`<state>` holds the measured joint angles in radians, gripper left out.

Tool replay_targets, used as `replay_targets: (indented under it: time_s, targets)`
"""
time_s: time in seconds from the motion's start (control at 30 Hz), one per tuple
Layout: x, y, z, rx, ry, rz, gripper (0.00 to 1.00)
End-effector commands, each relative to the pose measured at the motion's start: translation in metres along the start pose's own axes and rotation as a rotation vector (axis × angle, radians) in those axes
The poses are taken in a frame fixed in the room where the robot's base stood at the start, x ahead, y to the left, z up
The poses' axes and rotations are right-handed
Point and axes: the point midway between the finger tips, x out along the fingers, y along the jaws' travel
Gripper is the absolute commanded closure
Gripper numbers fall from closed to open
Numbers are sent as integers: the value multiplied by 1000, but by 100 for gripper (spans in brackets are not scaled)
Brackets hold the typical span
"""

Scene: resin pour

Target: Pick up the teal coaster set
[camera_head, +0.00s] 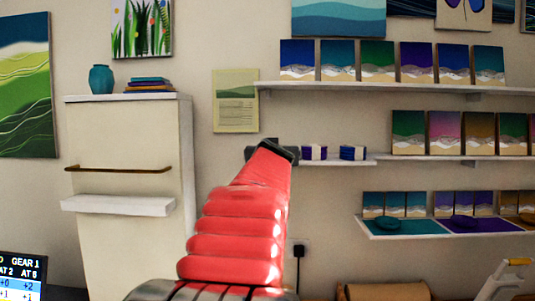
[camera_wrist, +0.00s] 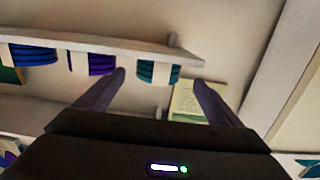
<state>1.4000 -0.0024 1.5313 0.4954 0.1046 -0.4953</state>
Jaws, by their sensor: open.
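The teal coaster set (camera_wrist: 158,71) is a short stack of coasters with a pale band, on the shelf in the wrist view, which is seen upside down. It appears between the two fingers of my open, empty gripper (camera_wrist: 159,77). The set looks beyond the fingertips; the exact gap cannot be told. In the head view my gripper (camera_head: 272,153) is in front of the left end of the middle shelf and hides the teal set there.
A purple set (camera_head: 314,153) and a blue set (camera_head: 352,153) stand beside it on the shelf (camera_head: 369,158). A green poster (camera_head: 236,100) hangs to the left. A white cabinet (camera_head: 130,125) stands further left. Shelves of small paintings (camera_head: 376,61) fill the right.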

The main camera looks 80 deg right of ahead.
Motion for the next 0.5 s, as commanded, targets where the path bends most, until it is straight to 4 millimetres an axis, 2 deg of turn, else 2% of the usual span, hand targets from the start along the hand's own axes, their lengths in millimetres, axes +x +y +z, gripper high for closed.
replay_targets:
  time_s: [0.23,0.5]
  targets:
    - [6,1,-1,0,0,1,12]
    - [33,3,-2,-1,0,1,12]
